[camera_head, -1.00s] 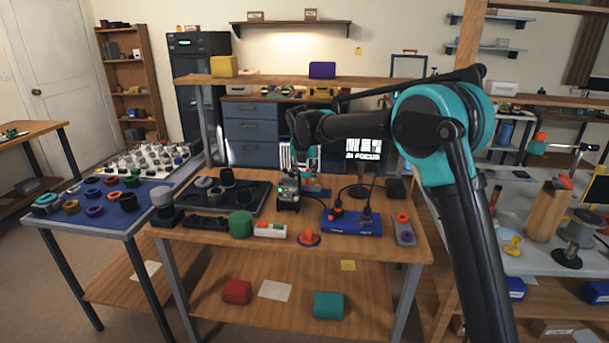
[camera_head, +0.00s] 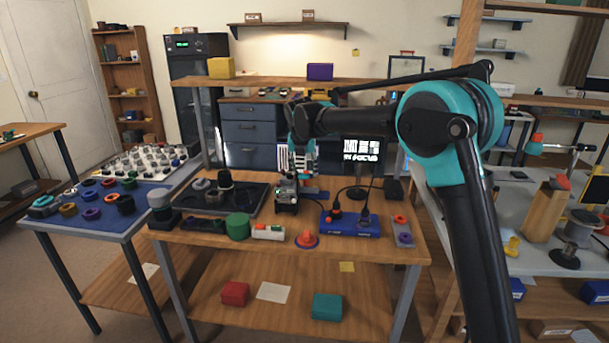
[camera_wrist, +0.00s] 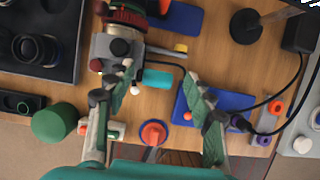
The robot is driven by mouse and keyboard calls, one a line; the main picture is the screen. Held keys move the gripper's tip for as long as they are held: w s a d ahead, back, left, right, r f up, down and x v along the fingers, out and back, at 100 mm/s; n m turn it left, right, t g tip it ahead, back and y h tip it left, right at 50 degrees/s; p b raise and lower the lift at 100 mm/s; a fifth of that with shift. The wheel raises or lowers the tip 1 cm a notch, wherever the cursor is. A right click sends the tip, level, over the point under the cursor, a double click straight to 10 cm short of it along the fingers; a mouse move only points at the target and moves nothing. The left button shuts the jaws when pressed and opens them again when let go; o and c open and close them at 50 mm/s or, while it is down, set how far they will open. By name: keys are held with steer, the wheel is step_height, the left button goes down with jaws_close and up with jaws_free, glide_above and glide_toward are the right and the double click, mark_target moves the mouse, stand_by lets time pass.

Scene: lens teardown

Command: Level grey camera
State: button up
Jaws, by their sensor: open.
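The grey camera (camera_head: 287,193) stands on the workbench, just right of the black tray. In the wrist view the camera (camera_wrist: 118,48) shows a grey body with a black round knob, and a dark red part at its top end. I cannot tell its exact tilt. My gripper (camera_head: 304,166) points down above the bench, close to the camera's right side. In the wrist view my gripper (camera_wrist: 158,82) is open, with nothing between its fingers but the bench below and a teal bar (camera_wrist: 157,78). The left finger overlaps the camera's lower edge in view; contact is unclear.
A blue power box (camera_head: 350,224) with cables lies right of the camera. An orange knob (camera_head: 307,239), a green cylinder (camera_head: 239,226) and a black tray (camera_head: 215,197) are near. A lamp stand (camera_wrist: 246,26) and screen stand behind.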

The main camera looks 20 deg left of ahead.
steer(key=v, duration=0.8)
steer(key=shift+r, duration=0.45)
steer(key=shift+s+d, duration=0.1)
steer(key=s+d+f+m, duration=0.25)
steer(key=d+m, duration=0.45)
steer(key=d, duration=0.5)
steer(key=s+d+f+m, duration=0.1)
steer(key=d+f+m, duration=0.4)
steer(key=d, duration=0.6)
steer(key=s+d+f+m, duration=0.1)
steer(key=d+f+m, duration=0.2)
steer(key=d+m, duration=0.7)
steer(key=s+d+f+m, duration=0.7)
steer(key=s+d+m, duration=0.1)
steer(key=s+d, duration=0.2)
steer(key=s+d+f+m+h, duration=0.1)
steer(key=s+d+f+m, duration=0.6)
steer(key=s+d, duration=0.3)
steer(key=s+m, duration=0.1)
steer(key=s, duration=0.1)
steer(key=shift+s+d+m, duration=0.15)
steer(key=shift+s+m, duration=0.15)
